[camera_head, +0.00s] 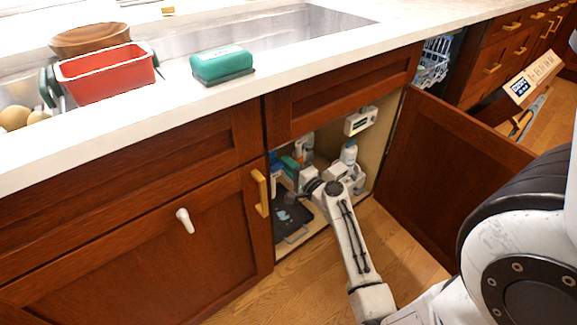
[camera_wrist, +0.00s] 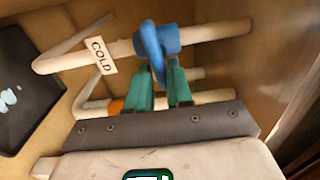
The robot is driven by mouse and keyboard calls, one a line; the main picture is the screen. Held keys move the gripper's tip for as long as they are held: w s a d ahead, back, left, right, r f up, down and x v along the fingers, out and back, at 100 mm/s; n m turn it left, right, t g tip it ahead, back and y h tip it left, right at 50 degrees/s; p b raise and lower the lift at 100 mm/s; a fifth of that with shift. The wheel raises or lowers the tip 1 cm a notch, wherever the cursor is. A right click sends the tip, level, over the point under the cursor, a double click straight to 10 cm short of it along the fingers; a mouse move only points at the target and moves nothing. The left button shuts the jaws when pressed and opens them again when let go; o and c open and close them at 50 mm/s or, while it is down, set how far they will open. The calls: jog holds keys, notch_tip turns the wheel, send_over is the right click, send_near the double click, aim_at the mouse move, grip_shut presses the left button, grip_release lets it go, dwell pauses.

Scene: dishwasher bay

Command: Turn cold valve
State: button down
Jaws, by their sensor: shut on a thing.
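The cold valve (camera_wrist: 157,42) shows in the wrist view as a blue body with a blue handle on a pale pipe. A white tag (camera_wrist: 101,55) reading COLD hangs on that pipe to its left. My gripper (camera_wrist: 160,72) has green fingers, one on each side of the lower end of the blue handle, and is shut on it. In the head view my arm reaches into the open cabinet under the sink, and the gripper and valve are hard to make out there.
A second pipe with an orange part (camera_wrist: 116,106) runs behind my fingers. A dark panel (camera_wrist: 25,85) is at the left. In the head view the open cabinet door (camera_head: 440,175) stands right of my arm. Bottles (camera_head: 348,152) and a white box (camera_head: 361,120) are inside the cabinet.

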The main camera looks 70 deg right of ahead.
jog(key=shift+w+a+f, duration=0.2)
jog(key=shift+a, duration=0.1)
dwell(0.6)
jog(key=c, duration=1.3)
grip_release()
jog(key=shift+o, duration=1.2)
jog(key=shift+s+d+r, duration=0.1)
jog(key=shift+d+r, duration=0.05)
jog(key=shift+s, duration=0.1)
jog(key=v, duration=1)
jog(key=shift+s, duration=0.25)
jog(key=shift+o, duration=0.3)
